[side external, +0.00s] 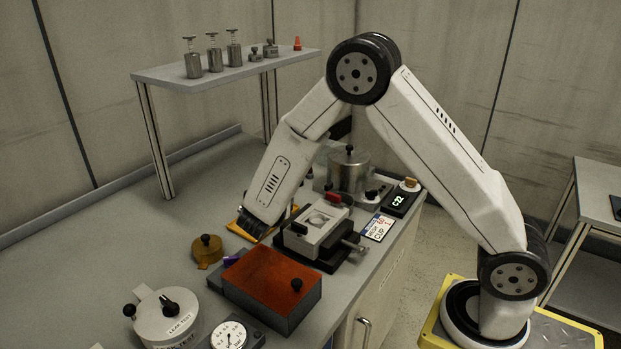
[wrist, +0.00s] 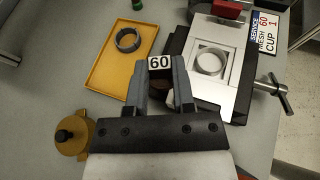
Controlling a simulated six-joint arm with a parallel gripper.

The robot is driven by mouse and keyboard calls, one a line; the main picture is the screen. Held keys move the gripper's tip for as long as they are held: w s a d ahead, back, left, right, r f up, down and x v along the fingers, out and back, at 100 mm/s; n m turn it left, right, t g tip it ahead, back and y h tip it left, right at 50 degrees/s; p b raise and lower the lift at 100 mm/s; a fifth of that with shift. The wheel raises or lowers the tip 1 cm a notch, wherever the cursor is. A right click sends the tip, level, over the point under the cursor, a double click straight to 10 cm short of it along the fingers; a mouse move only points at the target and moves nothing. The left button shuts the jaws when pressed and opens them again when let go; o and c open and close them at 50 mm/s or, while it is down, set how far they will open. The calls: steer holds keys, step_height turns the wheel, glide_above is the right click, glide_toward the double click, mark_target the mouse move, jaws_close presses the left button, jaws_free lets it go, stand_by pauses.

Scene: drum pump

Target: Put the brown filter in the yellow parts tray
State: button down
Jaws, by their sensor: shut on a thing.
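My gripper (wrist: 164,92) is shut on the brown filter (wrist: 161,86), which shows only as a small dark brown patch between the fingers, with a white tag reading 60 at its front. Most of the filter is hidden. The yellow parts tray (wrist: 104,75) lies flat on the bench, up and left of my gripper in the wrist view; a dark grey ring (wrist: 127,40) lies in it. In the side view the tray (side external: 235,228) shows only partly behind my arm, and the fingers and filter cannot be made out.
A white block in a vise (wrist: 210,62) stands right of my gripper, with a round opening. An ochre lidded cup (side external: 207,250), an orange-topped box (side external: 270,278) and a leak-test pot (side external: 165,315) stand nearby. A sign (side external: 377,227) reads mesh 60, cup 1.

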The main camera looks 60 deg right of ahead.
steer(key=shift+w, duration=0.15)
steer(key=shift+w+d+f, duration=0.3)
steer(key=shift+w+f, duration=1.3)
steer(key=shift+w, duration=0.6)
steer(key=shift+w+d+f, duration=0.35)
steer(key=shift+w+f, duration=1.2)
steer(key=shift+w, duration=0.65)
steer(key=shift+w+d+f, duration=0.3)
steer(key=shift+w+f, duration=1.3)
steer(key=shift+w, duration=0.6)
steer(key=shift+w+f, duration=0.2)
steer(key=shift+f, duration=1.55)
steer(key=shift+f, duration=0.15)
steer(key=shift+c, duration=2.3)
jaws_free()
